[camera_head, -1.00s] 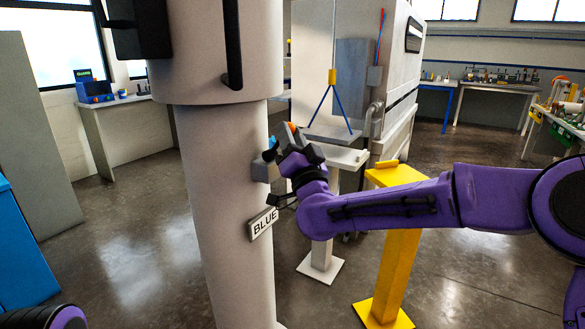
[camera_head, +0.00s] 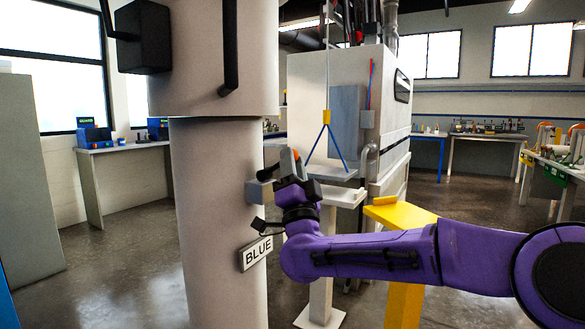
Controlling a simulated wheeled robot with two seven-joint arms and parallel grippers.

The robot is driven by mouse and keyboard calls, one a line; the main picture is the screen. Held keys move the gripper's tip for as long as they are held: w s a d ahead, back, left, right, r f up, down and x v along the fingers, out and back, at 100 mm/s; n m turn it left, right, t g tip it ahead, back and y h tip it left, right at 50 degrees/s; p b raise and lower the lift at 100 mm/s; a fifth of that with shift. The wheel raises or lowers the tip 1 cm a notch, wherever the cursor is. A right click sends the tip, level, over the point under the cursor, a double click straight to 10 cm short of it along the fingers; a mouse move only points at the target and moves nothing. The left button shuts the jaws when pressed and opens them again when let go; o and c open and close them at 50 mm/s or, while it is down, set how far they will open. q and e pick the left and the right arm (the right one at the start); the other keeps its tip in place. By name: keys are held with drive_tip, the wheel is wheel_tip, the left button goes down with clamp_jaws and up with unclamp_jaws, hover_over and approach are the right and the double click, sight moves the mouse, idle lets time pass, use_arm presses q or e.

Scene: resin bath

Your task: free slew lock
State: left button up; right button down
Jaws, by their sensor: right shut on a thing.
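A thick pale column (camera_head: 220,230) stands left of centre, with a wider drum (camera_head: 195,60) on top. A small grey block (camera_head: 259,191) juts from the column's right side, above a sign reading BLUE (camera_head: 257,253). My right gripper (camera_head: 286,164) is at this block, its grey fingers pointing up and left. It is shut on a small part there, apparently the slew lock's handle; the fingers hide most of it. A bit of orange (camera_head: 296,154) shows by the fingertips. My left gripper is out of view.
A yellow stand (camera_head: 398,214) is just behind my right forearm. A large grey cabinet (camera_head: 392,120) and a blue-legged hanging frame (camera_head: 326,128) stand behind the gripper. A black box (camera_head: 143,36) and dark handle (camera_head: 229,45) are on the drum.

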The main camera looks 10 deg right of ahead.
drive_tip(key=shift+f, duration=0.1)
drive_tip(key=c, duration=0.8)
unclamp_jaws()
drive_tip(key=b+v, duration=0.2)
drive_tip(key=v, duration=0.8)
drive_tip(key=shift+s+f, duration=0.1)
drive_tip(key=shift+s, duration=0.15)
